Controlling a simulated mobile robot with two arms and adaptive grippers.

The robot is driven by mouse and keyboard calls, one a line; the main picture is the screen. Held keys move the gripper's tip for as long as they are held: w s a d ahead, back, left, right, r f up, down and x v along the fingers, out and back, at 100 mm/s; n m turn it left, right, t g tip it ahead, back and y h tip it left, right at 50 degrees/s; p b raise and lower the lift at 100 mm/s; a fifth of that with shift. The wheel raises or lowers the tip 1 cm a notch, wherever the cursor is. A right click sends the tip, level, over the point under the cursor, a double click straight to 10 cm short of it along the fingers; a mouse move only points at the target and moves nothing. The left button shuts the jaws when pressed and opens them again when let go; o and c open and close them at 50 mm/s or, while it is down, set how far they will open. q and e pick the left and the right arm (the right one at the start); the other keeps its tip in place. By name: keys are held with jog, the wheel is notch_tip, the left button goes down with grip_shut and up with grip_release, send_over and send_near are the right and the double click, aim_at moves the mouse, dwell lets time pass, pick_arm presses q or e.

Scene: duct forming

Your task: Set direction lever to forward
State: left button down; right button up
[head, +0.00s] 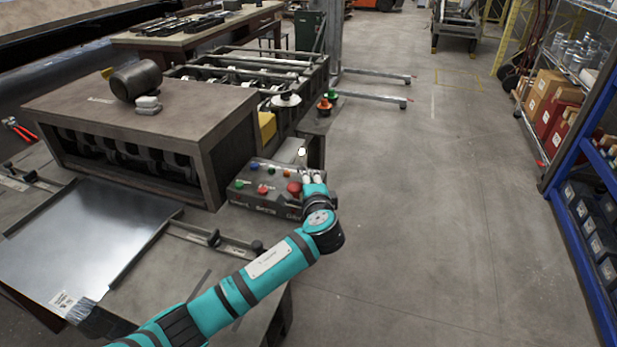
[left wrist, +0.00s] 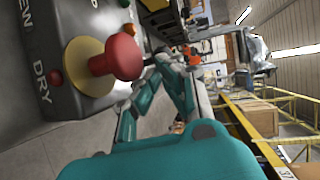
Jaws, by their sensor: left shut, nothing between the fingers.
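The control box (head: 262,190) stands at the right end of the machine's bench, with several coloured buttons on its sloped top. Its large red mushroom button (head: 294,188) is on the right side; in the left wrist view it is the red knob (left wrist: 115,57) on a yellow ring. My left gripper (head: 308,176) is shut and empty, at the right end of the box, close beside the red button. I cannot make out the direction lever for certain; the gripper and wrist cover part of that end. My right gripper is in neither view.
The forming machine (head: 150,110) with a brown top stands behind the box. A sheet of metal (head: 90,235) lies on the bench at left. The floor (head: 430,220) to the right is open, up to a blue shelf rack (head: 570,200).

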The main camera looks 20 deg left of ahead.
pick_arm(q)
jog(key=shift+w+r+m+g+p, duration=0.5)
jog(key=shift+w+r+g+p, duration=0.45)
jog(key=shift+p, duration=1.95)
jog(key=shift+f, duration=0.1)
jog(key=shift+w+d, duration=0.1)
jog(key=shift+w, duration=1.3)
jog(key=shift+s+r+p, duration=0.1)
jog(key=shift+r+p, duration=0.9)
jog(key=shift+p, duration=0.05)
